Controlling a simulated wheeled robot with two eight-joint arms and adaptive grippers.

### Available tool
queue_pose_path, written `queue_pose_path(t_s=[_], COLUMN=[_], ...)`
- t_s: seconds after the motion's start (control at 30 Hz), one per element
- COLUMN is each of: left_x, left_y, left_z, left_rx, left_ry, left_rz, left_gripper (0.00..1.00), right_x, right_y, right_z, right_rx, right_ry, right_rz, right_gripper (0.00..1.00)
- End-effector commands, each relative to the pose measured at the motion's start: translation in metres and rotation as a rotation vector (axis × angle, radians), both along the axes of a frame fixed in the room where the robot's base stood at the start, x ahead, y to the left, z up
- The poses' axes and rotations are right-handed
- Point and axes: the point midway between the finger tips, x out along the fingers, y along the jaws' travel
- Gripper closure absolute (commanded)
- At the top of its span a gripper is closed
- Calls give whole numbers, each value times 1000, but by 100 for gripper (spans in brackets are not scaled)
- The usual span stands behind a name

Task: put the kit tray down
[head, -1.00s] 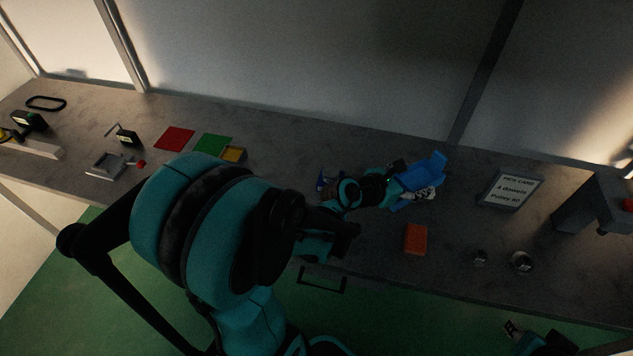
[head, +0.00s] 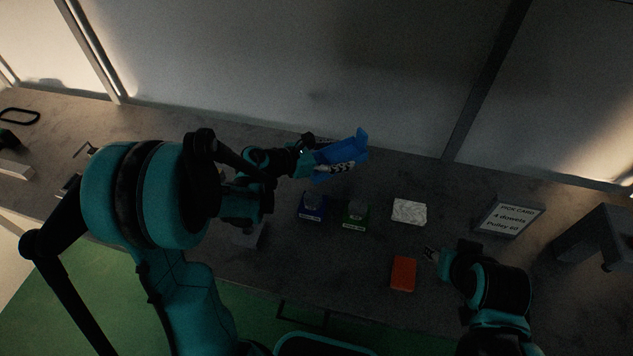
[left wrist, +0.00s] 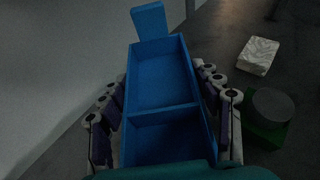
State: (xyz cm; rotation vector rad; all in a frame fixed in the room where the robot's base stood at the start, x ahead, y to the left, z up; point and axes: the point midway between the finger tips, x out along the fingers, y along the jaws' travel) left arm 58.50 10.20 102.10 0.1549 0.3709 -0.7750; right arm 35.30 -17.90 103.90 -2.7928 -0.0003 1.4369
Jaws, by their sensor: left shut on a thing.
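The blue kit tray (head: 348,148) is held at the back middle of the bench, tilted in the head view. My left gripper (head: 336,168) is shut on it, with fingers along both sides. In the left wrist view the tray (left wrist: 162,75) shows two empty compartments and a raised tab at its far end. The tray seems to be above the bench top, but its underside is hidden. My right gripper (head: 431,256) is low over the bench beside an orange-red block (head: 403,273). Its fingers are too small to tell whether they are open.
A pick card (head: 511,217) and a grey press (head: 598,240) stand at the right.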

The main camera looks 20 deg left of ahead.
Motion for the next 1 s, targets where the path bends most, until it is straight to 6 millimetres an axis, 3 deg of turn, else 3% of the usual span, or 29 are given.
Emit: queue_pose_path(t_s=[0.03, 0.2, 0.33, 0.53, 0.77, 1.0], left_x=[2, 3, 4, 3, 3, 3], left_y=[16, 54, 73, 81, 80, 80], left_z=[-12, -35, -45, -54, -88, -88], left_rx=[-1, 0, -1, 0, 0, 0], left_ry=[0, 0, 0, 0, 0, 0], left_rz=[8, 8, 6, 4, 4, 4], left_gripper=[69, 69, 69, 69, 69, 69], right_x=[0, 0, 0, 0, 0, 0], right_y=[0, 0, 0, 0, 0, 0], right_z=[-8, -21, -26, -30, -46, -45], right_rx=[0, 0, 0, 0, 0, 0], right_ry=[0, 0, 0, 0, 0, 0], right_rz=[0, 0, 0, 0, 0, 0], right_gripper=[60, 60, 60, 60, 60, 60])
